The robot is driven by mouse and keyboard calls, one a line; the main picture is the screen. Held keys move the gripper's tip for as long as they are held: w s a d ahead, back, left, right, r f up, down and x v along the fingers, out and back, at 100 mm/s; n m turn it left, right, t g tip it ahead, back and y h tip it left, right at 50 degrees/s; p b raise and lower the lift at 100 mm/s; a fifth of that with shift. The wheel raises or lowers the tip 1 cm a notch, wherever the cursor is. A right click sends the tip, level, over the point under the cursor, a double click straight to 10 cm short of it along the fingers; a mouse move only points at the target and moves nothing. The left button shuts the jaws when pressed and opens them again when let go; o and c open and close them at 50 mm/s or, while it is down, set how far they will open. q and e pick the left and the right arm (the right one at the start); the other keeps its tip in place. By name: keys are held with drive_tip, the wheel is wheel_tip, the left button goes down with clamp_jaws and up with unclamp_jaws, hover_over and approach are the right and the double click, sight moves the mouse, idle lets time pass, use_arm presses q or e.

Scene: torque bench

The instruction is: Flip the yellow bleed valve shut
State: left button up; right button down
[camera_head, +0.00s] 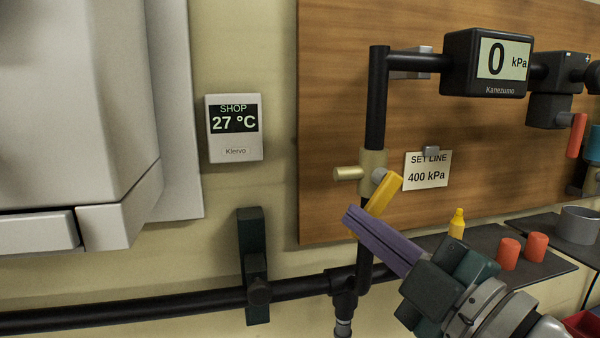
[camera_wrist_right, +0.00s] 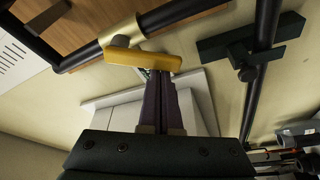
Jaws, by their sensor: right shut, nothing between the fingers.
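The yellow bleed valve handle (camera_head: 386,190) sits on a brass fitting (camera_head: 373,162) in the black vertical pipe. In the head view it is tilted, running from upper right to lower left. My right gripper (camera_head: 352,218) is shut and empty, its purple fingers pointing up and left. The fingertips overlap the handle's lower end in the head view. In the right wrist view the handle (camera_wrist_right: 143,59) lies across the picture just past the fingertips (camera_wrist_right: 158,76); I cannot tell whether they touch. My left gripper is not in view.
A gauge reading 0 kPa (camera_head: 487,62) and a 400 kPa set-line card (camera_head: 427,177) are on the wooden board (camera_head: 335,100). A black pipe (camera_head: 170,310) runs low along the wall past a dark bracket (camera_head: 252,240). Orange caps (camera_head: 508,254) stand on a shelf at right.

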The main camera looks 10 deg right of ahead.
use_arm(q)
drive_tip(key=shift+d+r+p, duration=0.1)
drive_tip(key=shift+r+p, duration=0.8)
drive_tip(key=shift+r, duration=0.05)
use_arm(e)
drive_tip(key=shift+d+f+n+g, duration=0.25)
drive_tip(key=shift+d+n+g, duration=0.15)
drive_tip(key=shift+n, duration=0.65)
drive_tip(key=shift+d+f+n+g, duration=0.35)
drive_tip(key=shift+d+n, duration=0.15)
drive_tip(key=shift+n, duration=0.6)
drive_tip(key=shift+d+f+n+g, duration=0.2)
drive_tip(key=shift+d+n+g, duration=0.2)
drive_tip(key=shift+n, duration=0.65)
drive_tip(key=shift+w, duration=0.1)
